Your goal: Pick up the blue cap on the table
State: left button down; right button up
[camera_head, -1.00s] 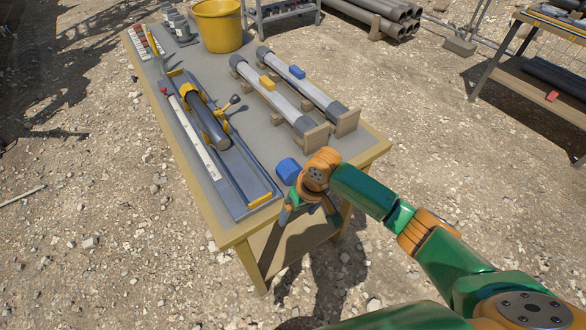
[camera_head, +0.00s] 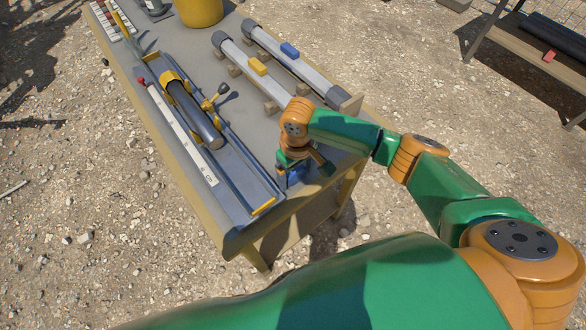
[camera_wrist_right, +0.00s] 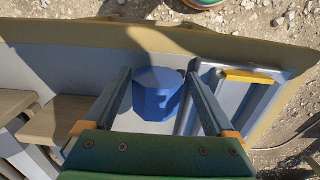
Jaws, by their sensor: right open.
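The blue cap (camera_wrist_right: 158,92) stands on the grey table top (camera_wrist_right: 60,65) near its front edge. In the right wrist view it lies between the two open fingers of my right gripper (camera_wrist_right: 160,100), with a gap on each side. In the head view my right gripper (camera_head: 303,170) is over the table's near end and hides most of the cap; a bit of blue (camera_head: 295,177) shows between its fingers. My left gripper is not in view.
A blue-grey tray (camera_head: 262,208) with a dark tube lies left of the cap. A yellow bucket (camera_head: 200,10) stands at the far end.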

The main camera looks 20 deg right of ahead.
jog(key=shift+w+f, duration=0.1)
jog(key=shift+f, duration=0.45)
jog(key=shift+w+f, duration=0.2)
jog(key=shift+w, duration=0.1)
jog(key=shift+s+r, duration=0.1)
jog(key=shift+s, duration=0.05)
jog(key=c, duration=1.1)
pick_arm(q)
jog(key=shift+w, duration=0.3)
pick_arm(e)
jog(key=shift+c, duration=0.2)
